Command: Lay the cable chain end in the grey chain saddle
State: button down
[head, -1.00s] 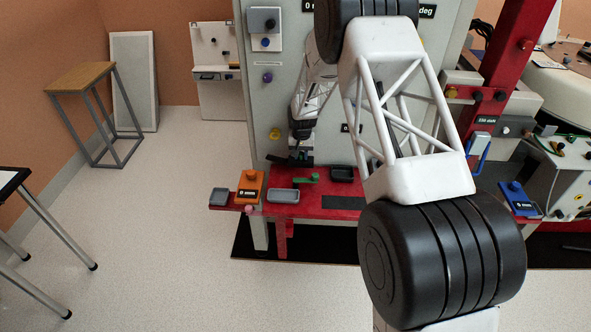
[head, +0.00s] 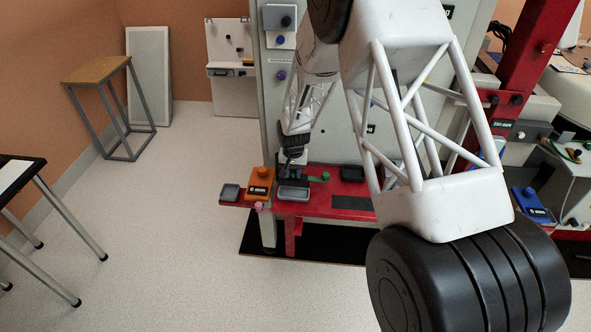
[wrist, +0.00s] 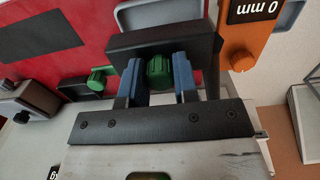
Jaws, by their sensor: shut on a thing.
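My gripper (wrist: 158,80) has two blue fingers, shut on a green grip (wrist: 158,68) on a black block, which I take for the cable chain end (wrist: 180,42). In the head view my gripper (head: 291,160) is small, low over the red bench. A shallow grey tray, seemingly the grey chain saddle (head: 293,194), lies just in front of it. In the wrist view part of the saddle (wrist: 135,14) shows beyond the block, which hides the rest. I cannot tell whether block and saddle touch.
An orange block (head: 260,184) marked "0 mm" in the wrist view stands beside the saddle. Another grey tray (head: 229,192) is left of it. A second green piece (head: 322,177) and a black tray (head: 352,173) lie to the right on the red bench (head: 325,206).

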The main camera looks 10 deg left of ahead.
aim_at(293, 180)
jog(key=shift+f, duration=0.1)
jog(key=shift+f, duration=1.95)
jog(key=shift+f, duration=0.3)
jog(key=shift+f, duration=0.8)
jog(key=shift+f, duration=0.35)
jog(key=c, duration=0.8)
grip_release()
jog(key=shift+r, duration=0.1)
